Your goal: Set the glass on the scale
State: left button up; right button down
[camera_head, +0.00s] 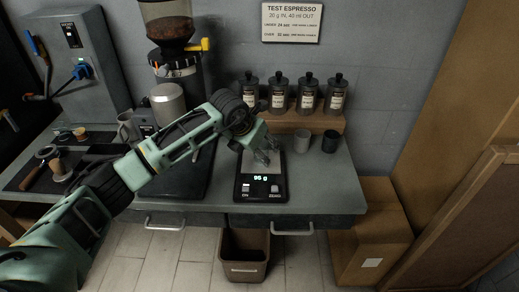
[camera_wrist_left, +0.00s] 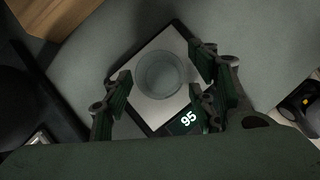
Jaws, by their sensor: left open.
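The scale (camera_head: 261,193) is a black unit on the counter with a lit display reading 95 g. In the left wrist view its pale plate (camera_wrist_left: 151,108) shows with the number 95. The clear glass (camera_wrist_left: 161,74) stands on that plate, seen from above. My left gripper (camera_head: 262,152) is over the scale's far part. In the left wrist view, the left gripper (camera_wrist_left: 160,92) is open, its fingers on either side of the glass and apart from it. In the head view the glass is mostly hidden by the gripper. My right gripper is not in view.
Two small cups, one grey (camera_head: 302,141) and one dark (camera_head: 330,142), stand right of the scale. Several dark jars (camera_head: 279,95) stand on a wooden shelf behind. A grinder (camera_head: 172,70) stands at the left back. A bin (camera_head: 245,255) is below the counter.

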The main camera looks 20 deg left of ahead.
pick_arm(q)
jog(key=b+v, duration=0.1)
jog(key=v, duration=1)
jog(key=shift+r, duration=0.3)
jog(key=shift+s, duration=0.1)
